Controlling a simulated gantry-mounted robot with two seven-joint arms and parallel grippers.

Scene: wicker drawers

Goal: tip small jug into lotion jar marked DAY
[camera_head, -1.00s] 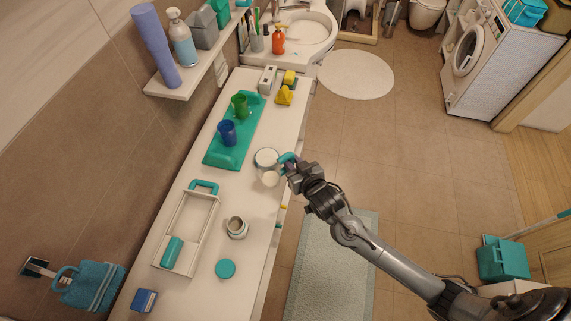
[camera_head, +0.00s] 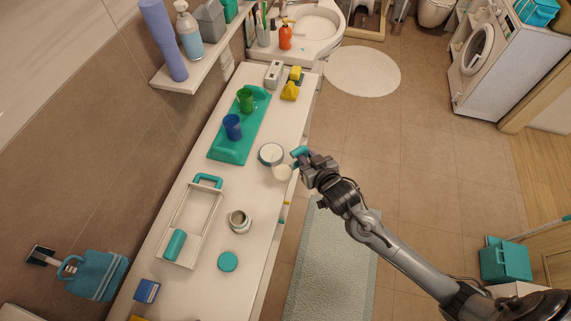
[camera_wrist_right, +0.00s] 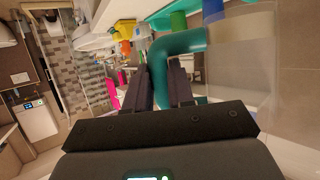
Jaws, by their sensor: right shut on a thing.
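The small jug (camera_head: 283,172) looks clear, with a cream-coloured round patch low in it and a teal handle. My right gripper (camera_head: 302,160) is shut on the handle and holds the jug by the table's right edge. In the right wrist view the jug's handle (camera_wrist_right: 180,48) runs between my fingers, with a clear wall to its right. An open white jar (camera_head: 240,221) stands on the table, nearer the front, with a teal lid (camera_head: 228,261) beside it. No DAY mark is legible on it. My left gripper is out of view.
A round white thing with a grey rim (camera_head: 270,154) is just left of the jug. A teal tray (camera_head: 228,150) holds a blue cup (camera_head: 233,126) and a green cup (camera_head: 245,100). A white caddy with teal handles (camera_head: 207,215) is left of the open jar.

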